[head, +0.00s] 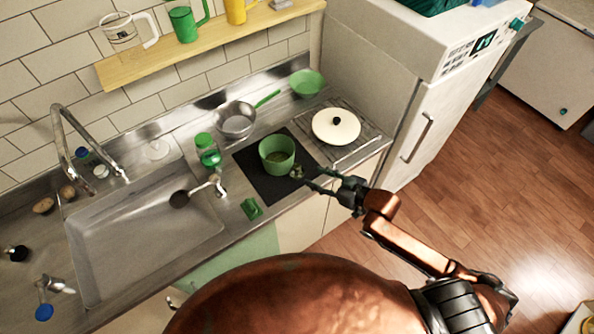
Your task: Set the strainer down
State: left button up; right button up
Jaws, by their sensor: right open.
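A round metal bowl-shaped vessel with a green handle (237,122), which looks like the strainer, rests on the counter against the back wall. Its handle points up and to the right. My right gripper (312,180) is open and empty, in front of and to the right of a green pot (277,154) on the dark hob. A small olive-coloured part, perhaps the pot's handle, shows close to its fingertips; I cannot tell whether they touch. The gripper is well apart from the strainer. My left gripper is not in view.
A green bowl (307,83) and a white lid (336,126) on a rack stand right of the strainer. The sink (140,235) is further left.

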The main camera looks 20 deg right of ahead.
aim_at(300, 168)
jog(key=shift+w+a+r, duration=0.15)
jog(key=shift+w+a, duration=0.1)
jog(key=shift+w, duration=0.05)
jog(key=x, duration=0.2)
jog(key=shift+w+a+r, duration=0.1)
jog(key=shift+w+a, duration=0.15)
jog(key=x, duration=0.4)
jog(key=shift+w+a+r+p, duration=0.2)
jog(key=shift+w+a+p, duration=0.15)
jog(key=shift+a, duration=0.05)
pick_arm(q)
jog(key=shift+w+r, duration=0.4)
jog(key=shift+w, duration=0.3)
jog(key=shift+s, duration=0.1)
pick_arm(e)
jog(key=shift+c, duration=0.4)
jog(key=shift+c, duration=0.8)
grip_shut()
